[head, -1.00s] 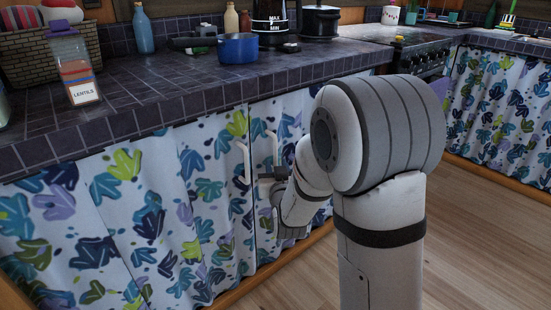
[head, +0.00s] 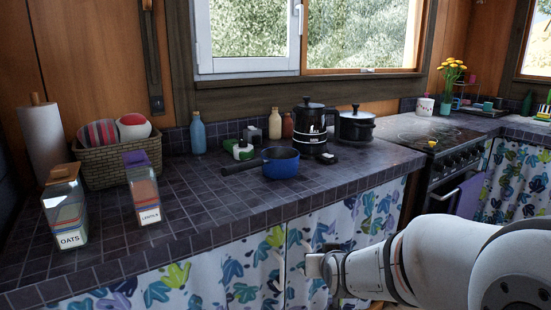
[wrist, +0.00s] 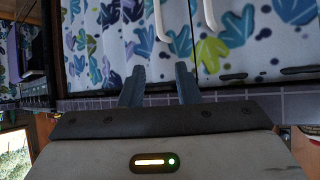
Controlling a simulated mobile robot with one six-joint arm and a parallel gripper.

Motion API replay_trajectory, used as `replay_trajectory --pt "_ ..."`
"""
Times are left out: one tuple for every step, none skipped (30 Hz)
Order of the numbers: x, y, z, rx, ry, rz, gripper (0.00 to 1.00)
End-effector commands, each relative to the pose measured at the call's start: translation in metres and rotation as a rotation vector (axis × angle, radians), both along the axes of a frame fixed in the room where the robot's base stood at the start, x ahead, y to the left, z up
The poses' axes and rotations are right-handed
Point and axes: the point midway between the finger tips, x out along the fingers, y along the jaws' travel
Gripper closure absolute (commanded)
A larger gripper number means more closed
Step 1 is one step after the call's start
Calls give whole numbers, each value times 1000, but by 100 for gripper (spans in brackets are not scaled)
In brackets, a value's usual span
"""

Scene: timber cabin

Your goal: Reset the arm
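My gripper (wrist: 159,80) shows in the wrist view, which looks upside down. Its two dark fingers are apart with nothing between them. They point toward the leaf-patterned cabinet fronts (wrist: 105,35) with pale handles (wrist: 160,22); how far apart they are from the fronts I cannot tell. In the head view my arm (head: 440,265) crosses the lower right, in front of the cabinets, below the counter top. The fingers cannot be made out there.
The dark tiled counter (head: 205,215) holds an oats jar (head: 64,210), a lentils jar (head: 143,190), a basket (head: 112,165), a blue pan (head: 281,163), a kettle (head: 310,128) and a black pot (head: 355,125). A stove (head: 445,165) stands right.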

Motion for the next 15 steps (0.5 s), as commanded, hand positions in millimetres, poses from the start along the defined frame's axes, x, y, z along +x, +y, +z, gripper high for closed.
replay_trajectory --pt "-13 -2 34 -1 45 2 70" --pt "-21 -4 43 -2 79 3 70" --pt "-32 -5 54 -4 123 4 70" --pt "-40 -7 63 -5 155 5 70" --pt "-49 -8 71 -6 189 6 70" --pt "-61 -10 83 -8 233 7 70" --pt "-71 -11 92 -10 266 7 70" --pt "-80 -13 101 -12 299 6 70" --pt "-94 -15 113 -15 343 6 70" --pt "-104 -16 121 -16 378 5 70" --pt "-114 -18 131 -18 411 4 70" --pt "-128 -20 143 -22 454 3 70" --pt "-138 -22 152 -25 487 2 70" --pt "-148 -23 160 -27 518 -1 70" --pt "-161 -25 170 -30 558 -3 70"
